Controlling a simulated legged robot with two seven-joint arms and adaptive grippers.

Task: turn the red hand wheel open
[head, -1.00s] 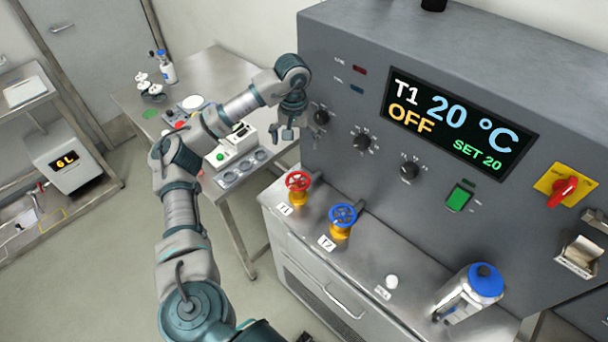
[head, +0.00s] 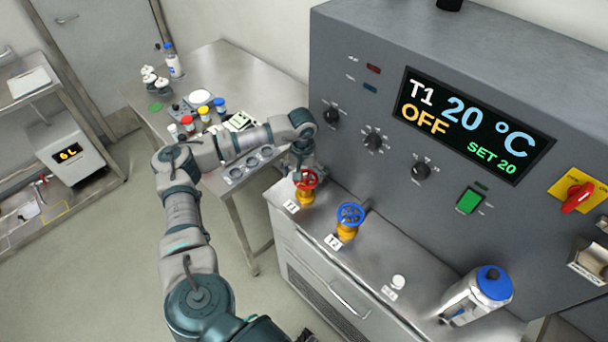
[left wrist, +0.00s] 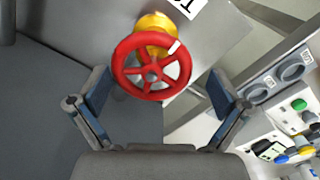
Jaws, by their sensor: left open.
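The red hand wheel (head: 306,182) sits on a yellow valve body on the steel ledge, beside the label T1 (head: 291,206). In the left wrist view the red wheel (left wrist: 150,66) is spoked, with a white mark on its rim at the upper right. My left gripper (head: 303,168) is right above the wheel in the head view and partly hides it. In the left wrist view my left gripper (left wrist: 158,95) is open, its two fingers spread left and right of the wheel's near side. I cannot tell whether either touches it. My right gripper is not in view.
A blue hand wheel (head: 350,214) on a yellow valve stands to the right, by label T2. The grey control panel (head: 340,150) rises behind the ledge; its display reads T1 20 °C, OFF, SET 20. A blue-capped flask (head: 478,295) stands further right.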

